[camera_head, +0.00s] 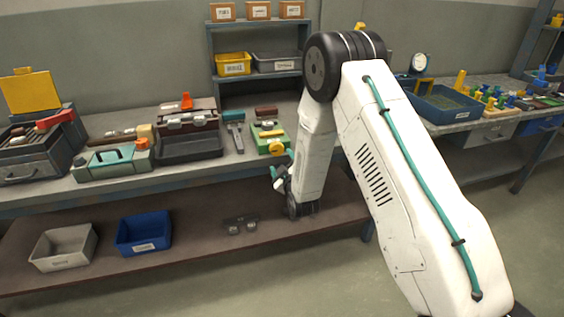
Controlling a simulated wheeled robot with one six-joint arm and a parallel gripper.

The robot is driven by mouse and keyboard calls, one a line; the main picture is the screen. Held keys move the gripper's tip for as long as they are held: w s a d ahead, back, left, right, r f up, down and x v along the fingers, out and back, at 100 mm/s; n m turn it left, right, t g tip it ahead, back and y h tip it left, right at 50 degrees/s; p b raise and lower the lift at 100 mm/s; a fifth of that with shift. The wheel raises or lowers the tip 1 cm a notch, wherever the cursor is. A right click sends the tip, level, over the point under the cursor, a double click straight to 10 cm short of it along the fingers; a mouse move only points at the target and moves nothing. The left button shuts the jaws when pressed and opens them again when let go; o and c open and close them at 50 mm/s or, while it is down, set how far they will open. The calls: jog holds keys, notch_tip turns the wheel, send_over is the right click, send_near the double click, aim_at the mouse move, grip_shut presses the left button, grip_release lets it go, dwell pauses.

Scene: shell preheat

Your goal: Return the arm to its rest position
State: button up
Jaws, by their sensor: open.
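My white arm (385,165) rises from the lower right, bends at a black joint near the top middle and runs down to its wrist. My gripper (277,176) is at the wrist's left side, small and partly hidden by the wrist. It is open, and I see nothing held in it. In the picture it overlaps the front edge of the workbench (190,176), just below a green fixture with a yellow knob (270,138). I cannot tell how far it stands from the bench edge.
On the bench are a dark open case (190,148), a teal device (112,162) and a box with a raised yellow lid (30,92). The lower shelf (190,230) holds a grey bin (63,248) and a blue bin (143,233). The floor in front is clear.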

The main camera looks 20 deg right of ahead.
jog(key=shift+d, duration=0.25)
jog(key=s+f+m+g, duration=0.25)
jog(key=f+g, duration=0.25)
jog(key=f, duration=0.3)
jog(key=s+r+m+g, duration=0.1)
jog(key=s+m+g, duration=0.1)
jog(key=s+g, duration=0.5)
jog(key=s+d+r+m+g, duration=0.1)
jog(key=s+r+m+g, duration=0.1)
jog(key=s+r, duration=1.4)
jog(key=s+d+r+m+g, duration=0.2)
jog(key=s+r, duration=1.5)
jog(key=s, duration=0.7)
jog(key=shift+m+g, duration=0.35)
jog(key=shift+g, duration=0.05)
jog(key=shift+s+d+r, duration=0.1)
